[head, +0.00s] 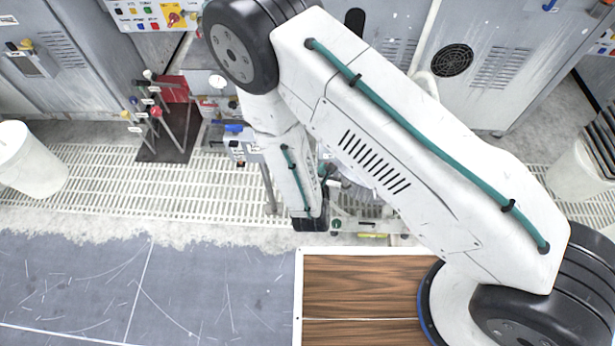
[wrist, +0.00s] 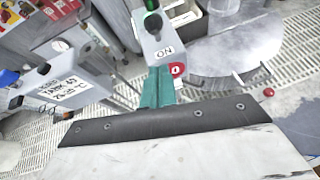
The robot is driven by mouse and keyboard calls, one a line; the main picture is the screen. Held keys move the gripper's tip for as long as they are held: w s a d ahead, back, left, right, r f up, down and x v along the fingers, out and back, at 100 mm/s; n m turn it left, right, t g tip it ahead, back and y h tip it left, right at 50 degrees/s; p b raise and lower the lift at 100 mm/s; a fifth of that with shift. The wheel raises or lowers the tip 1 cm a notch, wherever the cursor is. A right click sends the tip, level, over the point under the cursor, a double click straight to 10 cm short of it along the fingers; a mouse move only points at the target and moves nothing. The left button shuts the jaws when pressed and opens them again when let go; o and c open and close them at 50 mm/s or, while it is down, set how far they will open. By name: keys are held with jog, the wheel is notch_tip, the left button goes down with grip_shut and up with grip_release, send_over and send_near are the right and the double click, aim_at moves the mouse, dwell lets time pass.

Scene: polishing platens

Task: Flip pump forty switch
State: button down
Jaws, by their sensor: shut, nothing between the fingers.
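In the wrist view a grey switch box (wrist: 160,35) has a dark round knob or toggle, a green part at its far end, a label reading ON, and a red round mark (wrist: 177,70) with a white sign at its near end. No pump number is readable on it, so I cannot tell if it is pump forty. My gripper (wrist: 158,86) has teal fingers, shut and empty, at the box's near end beside the red mark. I cannot tell if they touch it. In the head view my arm hides most of this spot.
A grey box (wrist: 55,92) labelled TANK stands left of the fingers. A round grey platen (wrist: 225,55) and a small red knob (wrist: 268,92) lie to the right. In the head view, several levers (head: 155,112) stand left, and a wooden top (head: 360,290) is in front.

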jog(key=w, duration=0.1)
jog(key=w+d, duration=0.1)
jog(key=w, duration=0.1)
jog(key=w+r, duration=0.1)
jog(key=shift+w+d, duration=0.15)
jog(key=shift+w, duration=0.25)
